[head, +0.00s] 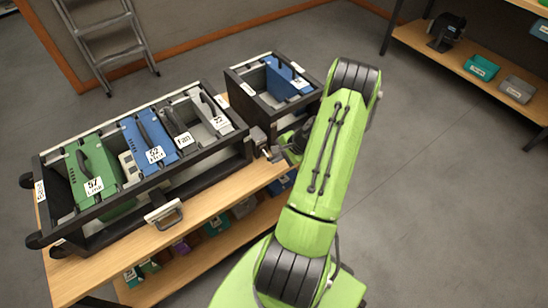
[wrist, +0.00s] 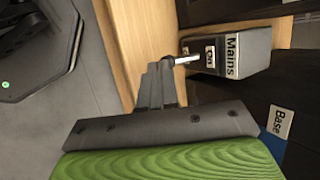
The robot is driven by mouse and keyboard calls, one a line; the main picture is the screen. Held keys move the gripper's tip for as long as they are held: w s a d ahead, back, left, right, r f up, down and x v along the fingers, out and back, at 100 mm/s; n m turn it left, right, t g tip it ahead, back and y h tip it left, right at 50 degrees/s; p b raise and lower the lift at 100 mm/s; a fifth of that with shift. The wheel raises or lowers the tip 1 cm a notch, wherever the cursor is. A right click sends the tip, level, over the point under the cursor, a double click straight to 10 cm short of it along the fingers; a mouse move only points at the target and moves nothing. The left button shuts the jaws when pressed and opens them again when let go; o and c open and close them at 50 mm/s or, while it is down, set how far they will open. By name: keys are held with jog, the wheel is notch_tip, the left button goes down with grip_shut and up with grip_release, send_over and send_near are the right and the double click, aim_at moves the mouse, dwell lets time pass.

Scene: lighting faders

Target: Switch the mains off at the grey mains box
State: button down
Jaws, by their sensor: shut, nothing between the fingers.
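The grey mains box (wrist: 240,52) is in the upper right of the wrist view, with a "Mains" label and a smaller label that seems to read "On". A short pale lever (wrist: 187,60) sticks out of its left side. My gripper (wrist: 168,62) is shut and empty, its tips right beside the lever's end; I cannot tell whether they touch. In the head view the mains box (head: 259,136) sits at the right end of the large black case, and my gripper (head: 270,153) is just right of and below it, partly hidden by my green arm.
The large black case (head: 160,187) holds green, blue, and grey modules on a wooden bench (head: 225,195). A smaller black case (head: 262,112) with a blue module stands behind. A "Base" label (wrist: 278,122) shows below the box. The grey floor (head: 430,180) at right is clear.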

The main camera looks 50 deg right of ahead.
jog(key=shift+s+a+f, duration=0.1)
jog(key=shift+s+f, duration=0.05)
jog(key=shift+f, duration=0.3)
jog(key=shift+r, duration=0.1)
jog(key=shift+r+p, duration=0.55)
jog(key=shift+r, duration=0.3)
